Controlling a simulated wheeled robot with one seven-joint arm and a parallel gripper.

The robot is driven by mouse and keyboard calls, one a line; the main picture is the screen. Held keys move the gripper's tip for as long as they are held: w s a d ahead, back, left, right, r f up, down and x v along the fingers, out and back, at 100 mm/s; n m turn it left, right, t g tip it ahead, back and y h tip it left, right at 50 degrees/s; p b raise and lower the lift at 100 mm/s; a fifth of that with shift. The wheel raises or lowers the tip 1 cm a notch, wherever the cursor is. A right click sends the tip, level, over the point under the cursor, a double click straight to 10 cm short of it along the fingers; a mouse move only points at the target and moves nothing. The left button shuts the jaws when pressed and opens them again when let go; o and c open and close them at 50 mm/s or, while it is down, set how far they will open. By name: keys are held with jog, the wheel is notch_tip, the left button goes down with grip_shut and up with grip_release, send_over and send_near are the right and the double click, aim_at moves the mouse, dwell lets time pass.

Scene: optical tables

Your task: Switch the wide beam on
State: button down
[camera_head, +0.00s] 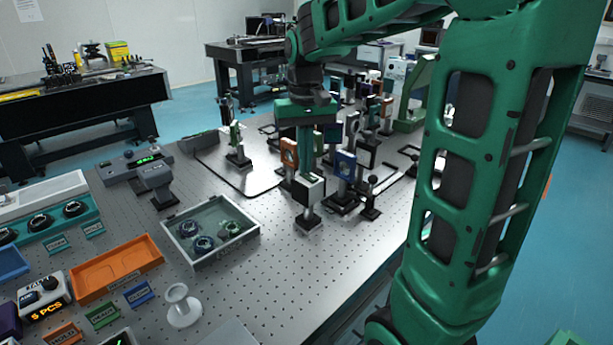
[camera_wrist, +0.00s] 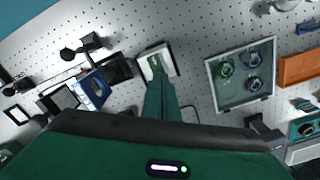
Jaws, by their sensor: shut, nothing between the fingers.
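A white, dark-sided box (camera_head: 303,193) stands on a post on the perforated optical table (camera_head: 285,262). It has a green patch near its top. In the wrist view the white box (camera_wrist: 169,58) lies right at the ends of my fingers. My green gripper (camera_head: 309,174) points down over the box with its fingers together and nothing between them. The fingers also show in the wrist view (camera_wrist: 156,70), covering part of the box face. I cannot tell whether the tips touch it. No label naming the wide beam is readable.
Several post-mounted optics crowd behind and right of the box, including a blue-framed one (camera_head: 345,166) and an orange one (camera_head: 288,153). An orange tray (camera_head: 92,283) lies further left.

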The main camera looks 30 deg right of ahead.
jog(key=shift+f, duration=0.15)
notch_tip(320, 180, up, 7)
dwell(1.0)
dwell(0.4)
